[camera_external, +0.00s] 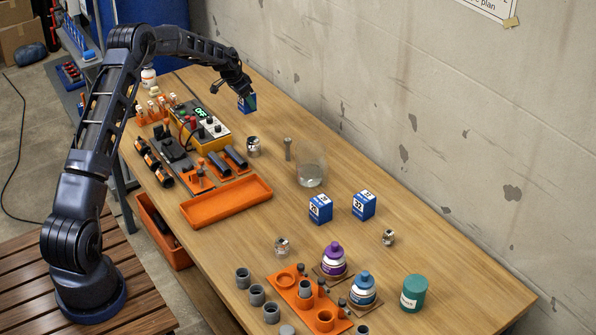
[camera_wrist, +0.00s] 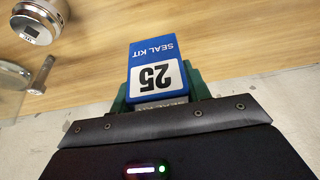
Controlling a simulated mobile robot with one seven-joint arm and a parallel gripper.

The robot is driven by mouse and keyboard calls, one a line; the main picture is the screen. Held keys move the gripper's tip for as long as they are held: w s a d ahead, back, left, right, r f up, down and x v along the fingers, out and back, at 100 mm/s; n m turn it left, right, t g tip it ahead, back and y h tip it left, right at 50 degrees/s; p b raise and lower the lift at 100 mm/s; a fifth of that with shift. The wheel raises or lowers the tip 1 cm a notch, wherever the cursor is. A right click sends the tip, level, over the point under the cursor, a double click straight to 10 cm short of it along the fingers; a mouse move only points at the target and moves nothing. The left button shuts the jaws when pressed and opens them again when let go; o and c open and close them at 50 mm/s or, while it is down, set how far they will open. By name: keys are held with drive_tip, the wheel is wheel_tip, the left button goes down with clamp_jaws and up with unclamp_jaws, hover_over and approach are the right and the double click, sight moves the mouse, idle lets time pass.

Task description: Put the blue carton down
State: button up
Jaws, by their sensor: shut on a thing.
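The blue carton (camera_wrist: 153,52) is a small blue and white box marked "SEAL KIT" and "25". It shows upside down in the wrist view, between the green fingers of my gripper (camera_wrist: 160,88). My gripper is shut on it. In the external view my gripper (camera_external: 244,97) is at the far part of the wooden table (camera_external: 390,240), near the wall, with the carton (camera_external: 247,104) below the wrist. I cannot tell the exact gap between the carton and the tabletop. Two similar blue and white cartons stand nearer on the table, one marked 20 (camera_external: 320,209) and one marked 32 (camera_external: 364,205).
A glass beaker (camera_external: 311,172) and a metal canister (camera_external: 253,147) stand nearer than the carton. A yellow device (camera_external: 203,127) with a lit display is to its left. An orange tray (camera_external: 226,202), bottles and an orange holder are farther forward. Bare tabletop lies along the wall.

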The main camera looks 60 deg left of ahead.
wheel_tip(320, 180, up, 11)
drive_tip(key=shift+r, duration=0.1)
drive_tip(key=w+d+m+h, duration=0.1)
drive_tip(key=w+d+m, duration=0.1)
drive_tip(key=d, duration=1.5)
drive_tip(key=w+d+m+h, duration=0.1)
drive_tip(key=w+d+m, duration=0.15)
drive_tip(key=d, duration=1.35)
drive_tip(key=s+d+m+g+h, duration=0.15)
drive_tip(key=s+d, duration=0.35)
drive_tip(key=d, duration=1.1)
drive_tip(key=s+d+m, duration=0.3)
drive_tip(key=s+d, duration=0.2)
drive_tip(key=d, duration=1.2)
drive_tip(key=f, duration=2)
drive_tip(key=shift+s, duration=0.25)
drive_tip(key=o, duration=0.6)
drive_tip(key=shift+f, duration=0.1)
drive_tip(key=shift+c, duration=0.2)
drive_tip(key=o, duration=0.4)
